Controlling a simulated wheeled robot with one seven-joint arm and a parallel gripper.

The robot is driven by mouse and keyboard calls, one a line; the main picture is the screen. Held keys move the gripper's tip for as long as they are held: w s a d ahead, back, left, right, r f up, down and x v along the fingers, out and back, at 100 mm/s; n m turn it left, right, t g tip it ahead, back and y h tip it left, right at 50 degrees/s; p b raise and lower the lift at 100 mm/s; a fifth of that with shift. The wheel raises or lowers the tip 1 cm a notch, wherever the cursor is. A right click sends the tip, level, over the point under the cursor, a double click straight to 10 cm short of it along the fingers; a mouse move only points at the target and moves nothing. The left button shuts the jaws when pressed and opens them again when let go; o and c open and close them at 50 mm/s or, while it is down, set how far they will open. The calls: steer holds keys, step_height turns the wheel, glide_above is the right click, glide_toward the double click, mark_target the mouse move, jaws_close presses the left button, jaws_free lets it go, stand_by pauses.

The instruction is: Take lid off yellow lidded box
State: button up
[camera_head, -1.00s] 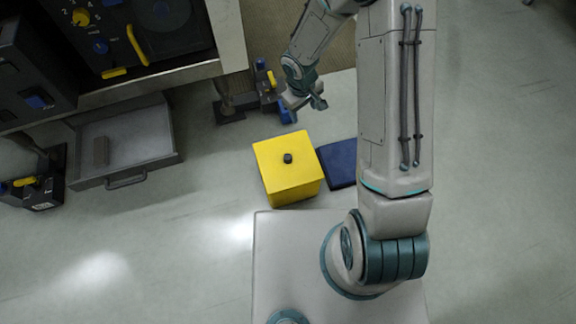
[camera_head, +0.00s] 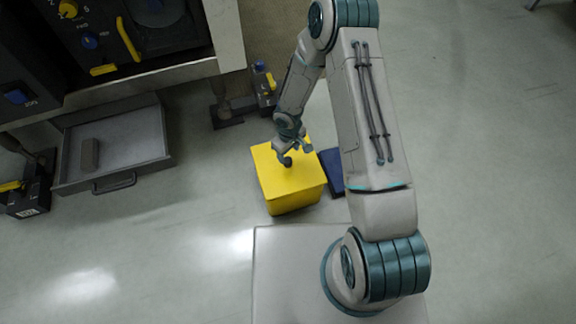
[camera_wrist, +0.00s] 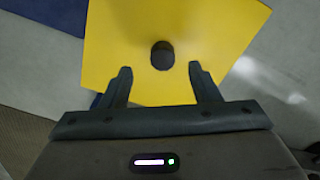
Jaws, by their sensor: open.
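The yellow lidded box (camera_head: 290,192) stands on the floor just beyond the front of my base. Its flat yellow lid (camera_wrist: 205,25) has a small dark round knob (camera_wrist: 162,56) in the middle. My gripper (camera_head: 293,153) is over the lid, close to the knob. In the wrist view my gripper (camera_wrist: 160,78) is open and empty, with the knob just ahead of the gap between its two fingertips. I cannot tell the exact height of the fingertips above the lid. In the head view the gripper partly hides the lid's far part and the knob.
A dark blue flat thing (camera_head: 332,172) lies on the floor right beside the box. An open grey drawer (camera_head: 125,145) with a small block (camera_head: 90,155) in it sticks out at the left, below a dark panel with knobs (camera_head: 90,40). Floor at the right is clear.

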mark_target(288, 160)
steer(key=f+b, duration=0.2)
steer(key=f, duration=0.1)
steer(key=f+b, duration=0.1)
steer(key=f, duration=0.1)
steer(key=shift+a+f, duration=0.2)
steer(key=shift+a, duration=0.05)
steer(key=shift+r, duration=0.1)
jaws_close()
